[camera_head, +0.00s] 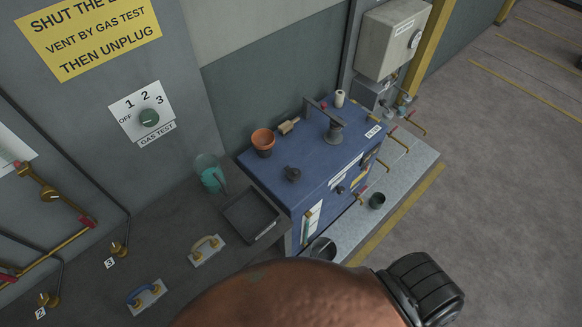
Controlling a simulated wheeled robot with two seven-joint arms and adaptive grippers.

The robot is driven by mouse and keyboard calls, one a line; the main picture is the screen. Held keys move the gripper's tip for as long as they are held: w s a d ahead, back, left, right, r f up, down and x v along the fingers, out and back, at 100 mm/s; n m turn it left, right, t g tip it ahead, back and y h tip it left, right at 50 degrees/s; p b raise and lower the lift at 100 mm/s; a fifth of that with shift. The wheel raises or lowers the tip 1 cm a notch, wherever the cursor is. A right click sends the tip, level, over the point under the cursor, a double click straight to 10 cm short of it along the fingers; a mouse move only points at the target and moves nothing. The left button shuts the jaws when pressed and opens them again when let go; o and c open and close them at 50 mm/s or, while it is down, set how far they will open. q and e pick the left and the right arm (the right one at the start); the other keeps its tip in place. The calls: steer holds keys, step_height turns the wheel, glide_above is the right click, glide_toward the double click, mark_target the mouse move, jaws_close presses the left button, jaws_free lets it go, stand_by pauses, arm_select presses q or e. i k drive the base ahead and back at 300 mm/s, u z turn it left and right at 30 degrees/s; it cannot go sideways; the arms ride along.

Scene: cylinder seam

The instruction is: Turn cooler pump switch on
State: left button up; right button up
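No label reading "cooler pump" is legible in the head view. A blue cabinet (290,183) stands in the middle, with small labels and a dark knob-like fitting (340,189) on its front. A pale grey box (390,40) on the wall at upper right carries a small unreadable label and a round dial or knob (415,39). I cannot tell which of these is the pump switch, or its position. Neither gripper is in view.
A terracotta pot (263,141), a press-like tool (333,131) and a white roll (340,98) stand on the cabinet. A black tray (241,226) and teal jar (211,178) sit left. A large copper-brown rounded body (290,295) blocks the bottom. Floor is clear at right.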

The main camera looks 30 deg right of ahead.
mark_target(341, 190)
steer(key=z, duration=0.6)
steer(key=k, duration=0.2)
steer(key=z, duration=0.95)
